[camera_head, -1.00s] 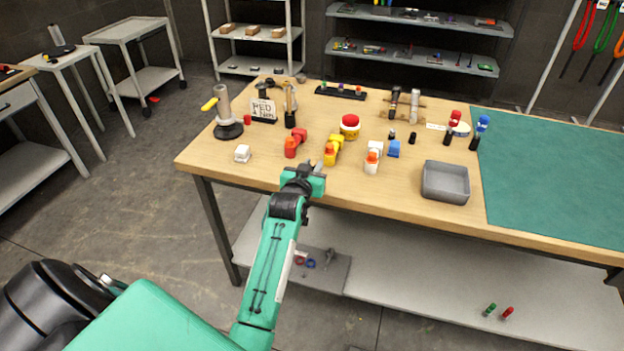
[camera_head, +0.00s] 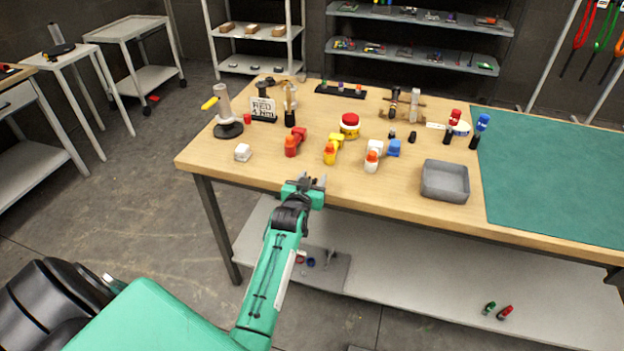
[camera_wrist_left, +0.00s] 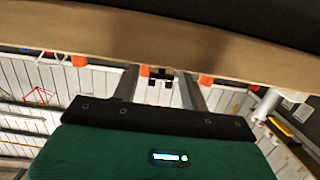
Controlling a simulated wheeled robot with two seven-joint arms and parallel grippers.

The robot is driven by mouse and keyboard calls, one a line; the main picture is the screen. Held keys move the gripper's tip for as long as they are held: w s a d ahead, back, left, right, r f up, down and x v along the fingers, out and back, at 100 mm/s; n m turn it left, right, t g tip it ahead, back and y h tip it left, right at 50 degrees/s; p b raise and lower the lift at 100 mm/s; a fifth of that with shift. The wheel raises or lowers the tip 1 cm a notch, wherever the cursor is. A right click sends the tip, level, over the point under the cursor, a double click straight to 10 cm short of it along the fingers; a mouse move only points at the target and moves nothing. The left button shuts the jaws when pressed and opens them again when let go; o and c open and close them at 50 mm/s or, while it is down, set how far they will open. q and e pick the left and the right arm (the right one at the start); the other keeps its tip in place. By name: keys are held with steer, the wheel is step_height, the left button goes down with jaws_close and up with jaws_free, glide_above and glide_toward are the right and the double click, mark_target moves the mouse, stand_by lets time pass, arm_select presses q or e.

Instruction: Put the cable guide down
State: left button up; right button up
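My left gripper (camera_head: 313,182) is just in front of the workbench's front edge, below the yellow fitting in the head view. Its two grey fingers stand apart in the left wrist view (camera_wrist_left: 158,88), with nothing visibly held between them. A small dark shape shows beyond the gap, and I cannot tell what it is. No thing can be surely told as the cable guide. Along the bench front stand a red fitting (camera_head: 294,143), a yellow fitting (camera_head: 332,150) and a white fitting (camera_head: 372,160) with an orange tip. My right gripper is not in view.
The workbench (camera_head: 230,174) also bears a grey tray (camera_head: 445,182), a green mat (camera_head: 550,190), a small white block (camera_head: 243,152), a red-capped yellow jar (camera_head: 349,125) and a sign (camera_head: 263,109). Bare wood lies along the front edge. A lower shelf (camera_head: 400,270) runs underneath.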

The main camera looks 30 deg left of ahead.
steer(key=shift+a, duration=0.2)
arm_select(q)
steer(key=shift+r, duration=0.15)
steer(key=shift+s+d, duration=0.1)
steer(key=shift+s, duration=0.1)
steer(key=b+v, duration=0.1)
steer(key=v, duration=1)
steer(key=shift+s, duration=0.25)
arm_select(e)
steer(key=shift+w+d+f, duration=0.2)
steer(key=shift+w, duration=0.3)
arm_select(q)
steer(key=shift+d+r, duration=0.1)
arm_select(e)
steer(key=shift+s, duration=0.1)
